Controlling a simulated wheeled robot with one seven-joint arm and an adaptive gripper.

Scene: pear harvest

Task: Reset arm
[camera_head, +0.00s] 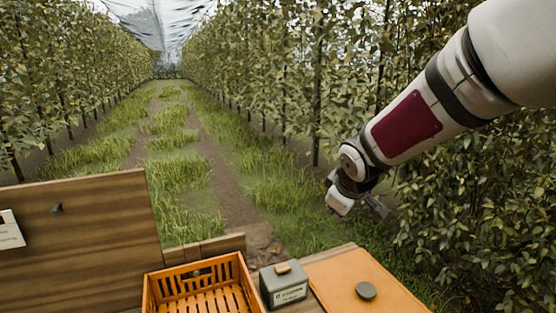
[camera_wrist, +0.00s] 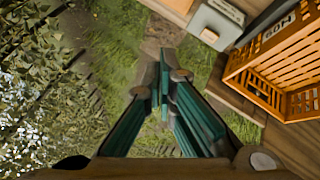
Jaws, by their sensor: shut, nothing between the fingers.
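My gripper (camera_head: 377,208) hangs at the end of my arm in the head view, over the grass beside the right row of trees. It is small and partly turned away there. In the wrist view my gripper (camera_wrist: 167,74) shows two green-sided fingers drawn together at their tips, with nothing between them. Grass and soil lie below the fingers. The gripper touches nothing that I can see.
An orange crate (camera_head: 152,296) stands on the wooden cart at lower centre; it also shows in the wrist view (camera_wrist: 238,72). Beside it are a grey box (camera_head: 284,287) and an orange panel (camera_head: 330,272) with a dark round knob (camera_head: 366,291). Leafy trees (camera_head: 450,215) stand close right.

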